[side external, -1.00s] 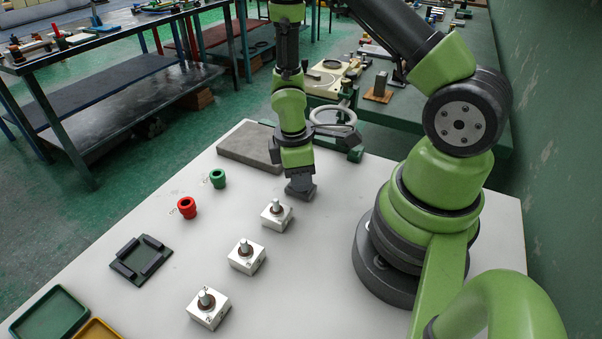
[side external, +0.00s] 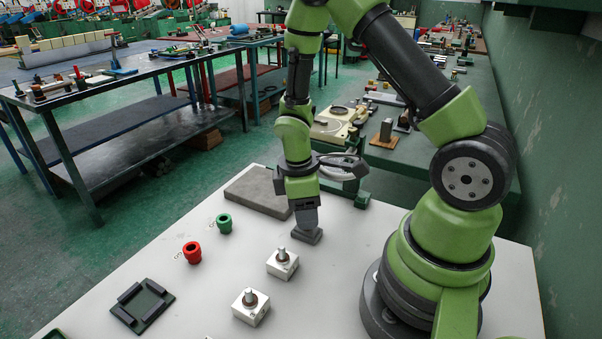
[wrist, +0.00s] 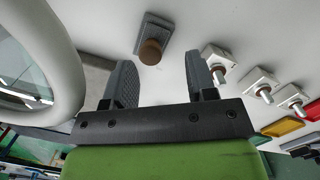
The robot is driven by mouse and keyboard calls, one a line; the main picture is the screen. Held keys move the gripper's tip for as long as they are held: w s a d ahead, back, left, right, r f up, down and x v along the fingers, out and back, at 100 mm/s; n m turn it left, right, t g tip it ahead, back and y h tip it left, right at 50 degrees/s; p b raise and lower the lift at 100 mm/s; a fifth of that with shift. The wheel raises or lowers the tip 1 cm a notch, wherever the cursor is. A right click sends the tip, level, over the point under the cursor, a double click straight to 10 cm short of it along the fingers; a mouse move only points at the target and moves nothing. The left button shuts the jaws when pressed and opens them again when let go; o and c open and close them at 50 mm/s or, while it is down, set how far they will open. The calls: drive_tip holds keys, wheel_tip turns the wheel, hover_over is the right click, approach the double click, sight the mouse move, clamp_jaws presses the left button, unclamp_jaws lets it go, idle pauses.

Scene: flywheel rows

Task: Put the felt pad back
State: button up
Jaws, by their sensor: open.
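In the wrist view the block (wrist: 154,27) has a round brown knob on top. My gripper (side external: 306,222) is open above it. In the wrist view the two fingers stand apart, with the knob between and slightly beyond the tips (wrist: 159,62), and nothing is held. A dark square tray with raised side strips (side external: 142,306) lies empty at the front left of the table.
White blocks with metal pegs (side external: 282,263) stand near the pad, front side. A large grey slab (side external: 258,191) lies behind. Bare table lies between the rings and tray.

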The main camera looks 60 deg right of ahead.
wheel_tip(320, 180, up, 8)
wheel_tip(320, 180, up, 11)
drive_tip(key=m+t, duration=0.4)
drive_tip(key=m, duration=0.1)
hover_over(300, 234)
drive_tip(key=s+a, duration=0.3)
drive_tip(key=a, duration=0.1)
drive_tip(key=s+a+r+m+t+y, duration=0.2)
drive_tip(key=s+a+r+m+t, duration=0.2)
drive_tip(key=s+r+m, duration=0.1)
drive_tip(key=shift+s+r+m+y, duration=0.3)
drive_tip(key=shift+s+r+y, duration=0.1)
drive_tip(key=shift+s+r, duration=0.3)
